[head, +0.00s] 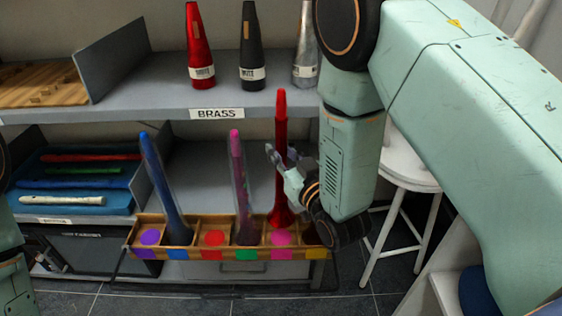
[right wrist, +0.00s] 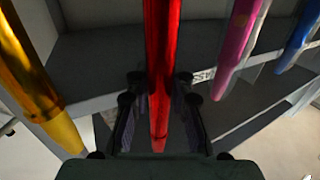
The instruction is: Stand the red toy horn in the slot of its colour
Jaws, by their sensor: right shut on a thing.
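The red toy horn (head: 281,155) is upright in my right gripper (head: 290,172), whose fingers are shut around its tube. It also shows between the fingers in the right wrist view (right wrist: 162,60). Its flared bell is low over the wooden rack (head: 190,254), near the pink-marked slot (head: 281,238); I cannot tell whether it touches. The red-marked slot (head: 213,238) is empty, farther left. A blue horn (head: 163,185) stands in the blue slot, and a magenta horn (head: 239,185) stands by the green label. My left gripper is out of view.
A yellow horn (right wrist: 35,80) shows in the right wrist view, beside the red one. Red (head: 199,50), black (head: 251,50) and silver (head: 305,60) mutes stand on the shelf behind. A blue tray (head: 75,200) holds several flutes. A white stool (head: 405,165) stands right.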

